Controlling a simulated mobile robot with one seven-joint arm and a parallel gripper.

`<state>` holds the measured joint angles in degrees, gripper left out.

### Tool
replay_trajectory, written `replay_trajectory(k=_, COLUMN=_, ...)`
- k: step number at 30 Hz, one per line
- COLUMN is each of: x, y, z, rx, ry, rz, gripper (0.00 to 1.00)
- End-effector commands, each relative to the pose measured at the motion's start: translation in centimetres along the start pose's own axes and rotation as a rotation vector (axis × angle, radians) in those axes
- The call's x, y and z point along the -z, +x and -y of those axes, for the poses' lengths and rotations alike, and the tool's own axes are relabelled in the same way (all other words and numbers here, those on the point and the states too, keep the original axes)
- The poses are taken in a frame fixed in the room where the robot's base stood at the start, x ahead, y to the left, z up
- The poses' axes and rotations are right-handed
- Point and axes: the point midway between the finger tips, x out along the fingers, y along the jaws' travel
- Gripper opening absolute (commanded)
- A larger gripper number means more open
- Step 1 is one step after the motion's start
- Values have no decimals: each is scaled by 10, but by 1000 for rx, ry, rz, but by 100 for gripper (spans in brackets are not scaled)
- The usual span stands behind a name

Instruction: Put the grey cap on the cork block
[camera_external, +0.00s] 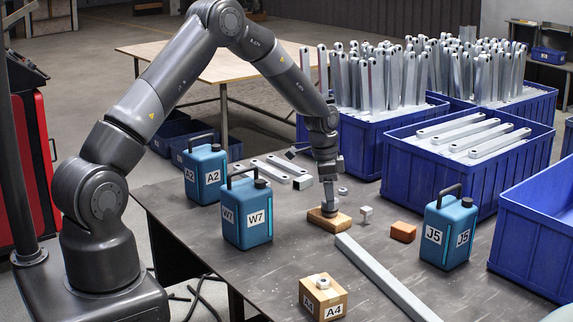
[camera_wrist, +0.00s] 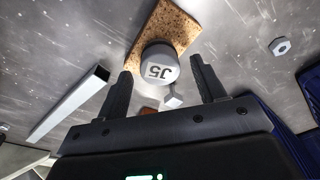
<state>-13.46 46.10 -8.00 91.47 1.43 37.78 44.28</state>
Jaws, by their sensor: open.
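The cork block (camera_external: 318,221) lies flat on the dark table under my gripper (camera_external: 328,186). It also shows in the wrist view (camera_wrist: 180,30), at the top. The round grey cap (camera_wrist: 158,67), with a J5 mark on its face, appears against the near end of the cork in the wrist view. It seems to rest on the block, though its underside is hidden. My gripper (camera_wrist: 162,88) is open, with one finger to each side of the cap and visible gaps between. In the external view the cap is hardly distinguishable from the gripper.
A small grey cube (camera_external: 366,215) and brown block (camera_external: 403,232) lie right of the cork. A long metal bar (camera_external: 380,275) and box A4 (camera_external: 324,298) lie in front. Blue canisters W7 (camera_external: 247,215), A2 (camera_external: 205,175) and J5 (camera_external: 448,235) flank the area; blue crates (camera_external: 425,185) stand behind.

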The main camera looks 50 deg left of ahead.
Motion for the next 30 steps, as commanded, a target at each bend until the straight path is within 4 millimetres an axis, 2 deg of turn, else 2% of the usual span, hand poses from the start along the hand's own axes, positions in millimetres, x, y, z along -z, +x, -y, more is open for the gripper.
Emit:
replay_trajectory(k=3, x=1, y=-28, z=1, rx=4, ry=0, rz=-4, gripper=63)
replay_trajectory(k=9, x=0, y=-70, z=1, rx=3, ry=0, rz=-2, gripper=63)
replay_trajectory(k=19, x=0, y=-108, z=-3, rx=8, ry=-5, rz=-3, gripper=63)
replay_trajectory(k=23, x=-4, y=-139, z=-18, rx=32, ry=-30, rz=-9, gripper=63)
replay_trajectory(k=30, x=-25, y=-222, z=-66, rx=100, ry=-123, rz=-41, gripper=63)
